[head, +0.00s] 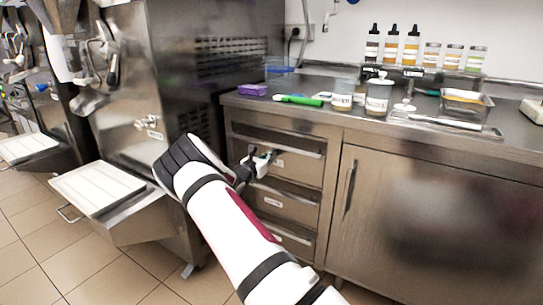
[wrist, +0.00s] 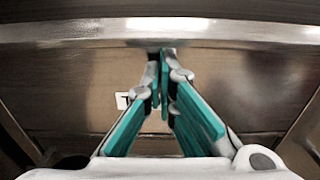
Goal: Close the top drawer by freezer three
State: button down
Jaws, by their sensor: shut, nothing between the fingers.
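The top drawer (head: 300,165) is the uppermost of a stack of steel drawers under the counter, right of the large steel freezer (head: 200,75). Its front looks nearly flush with the cabinet; I cannot tell whether a small gap is left. My gripper (head: 266,158) is in front of it, below its handle lip. In the wrist view my gripper (wrist: 163,55) is shut and empty, fingertips pointing at the drawer front (wrist: 80,80), just under the bright lip (wrist: 90,32). Contact cannot be told. A white label (wrist: 122,100) is partly hidden by a finger.
Lower drawers (head: 285,203) sit beneath, and a cabinet door (head: 430,215) with a vertical handle is to the right. A white drip tray (head: 97,187) juts out at left. The counter (head: 300,113) holds bottles, jars and a green-handled tool (head: 300,100). Tiled floor is open at lower left.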

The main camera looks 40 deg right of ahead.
jog(key=p+v, duration=0.3)
jog(key=v, duration=1)
